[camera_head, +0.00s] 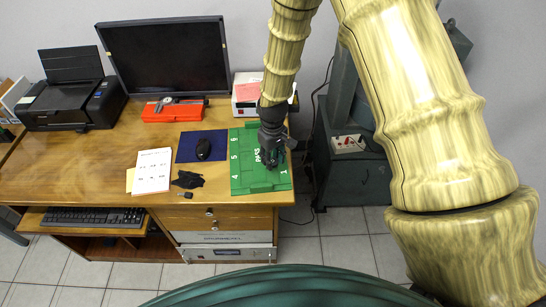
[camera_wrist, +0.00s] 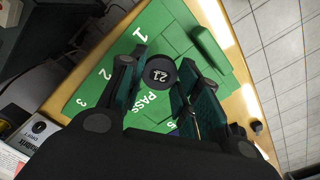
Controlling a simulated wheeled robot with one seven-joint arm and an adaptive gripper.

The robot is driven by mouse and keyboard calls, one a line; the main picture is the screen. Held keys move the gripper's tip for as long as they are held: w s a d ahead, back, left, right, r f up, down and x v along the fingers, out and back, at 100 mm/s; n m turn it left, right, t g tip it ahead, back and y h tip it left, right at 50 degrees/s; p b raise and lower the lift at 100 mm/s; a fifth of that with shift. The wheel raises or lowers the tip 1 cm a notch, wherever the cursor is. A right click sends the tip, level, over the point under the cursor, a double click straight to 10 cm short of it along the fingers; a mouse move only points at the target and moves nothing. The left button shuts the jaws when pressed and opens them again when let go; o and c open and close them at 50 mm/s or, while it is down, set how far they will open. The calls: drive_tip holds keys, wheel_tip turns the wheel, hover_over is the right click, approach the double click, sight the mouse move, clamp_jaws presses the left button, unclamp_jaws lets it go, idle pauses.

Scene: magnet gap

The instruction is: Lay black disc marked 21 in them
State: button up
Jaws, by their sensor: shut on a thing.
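The black disc marked 21 (camera_wrist: 158,78) sits between my gripper's fingers in the wrist view, with its white number facing the camera. My gripper (camera_head: 270,156) is shut on the disc, over the green board (camera_head: 240,178) at the right end of the desk. In the head view the fingers hide the disc. The board carries white numbers and the word PASS; it also shows in the wrist view (camera_wrist: 97,91). A raised green bar (camera_wrist: 208,50) stands on the board near the end marked 1. Whether the disc touches the board cannot be told.
A white box (camera_head: 246,108) and a red case (camera_head: 160,113) stand behind. The desk's right edge is close to the board.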

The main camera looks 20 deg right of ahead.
sight(273, 174)
drive_tip(key=shift+f+b, duration=1.4)
drive_tip(key=shift+f, duration=1.4)
drive_tip(key=shift+f, duration=0.2)
drive_tip(key=o, duration=1)
drive_tip(key=c, duration=0.5)
drive_tip(key=shift+r, duration=0.2)
drive_tip(key=shift+r+p, duration=1.5)
drive_tip(key=shift+r, duration=0.6)
